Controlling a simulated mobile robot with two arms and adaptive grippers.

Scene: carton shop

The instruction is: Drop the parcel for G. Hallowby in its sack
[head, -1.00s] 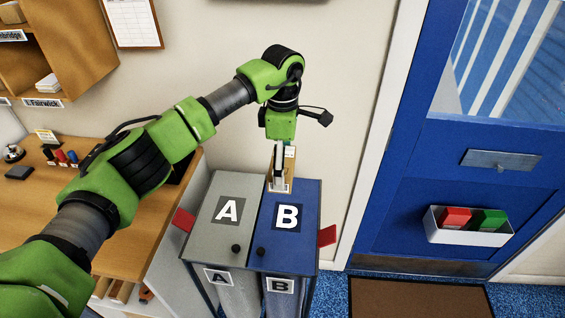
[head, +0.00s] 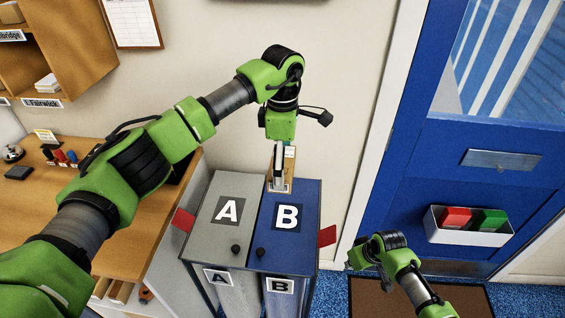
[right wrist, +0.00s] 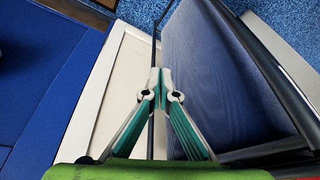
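My left gripper (head: 279,165) is above the back of the blue lid marked B (head: 288,232). It is shut on a small brown parcel (head: 289,157) with a white label, too small to read. The grey lid marked A (head: 224,205) is beside it on the left. Both lids look shut. Below them hang the sack marked A (head: 232,298) and the sack marked B (head: 280,303). My right gripper (head: 353,262) is right of the stand in the head view, small there. In the right wrist view its fingertips (right wrist: 158,78) meet, with nothing between them, beside a blue-grey sack side (right wrist: 220,85).
Red tabs stick out at the stand's left (head: 184,221) and right (head: 327,236). The blue door (head: 400,215) with a tray of red and green blocks (head: 470,238) is at right. A wooden desk (head: 120,225) is at left. A brown mat (head: 370,298) lies on the blue floor.

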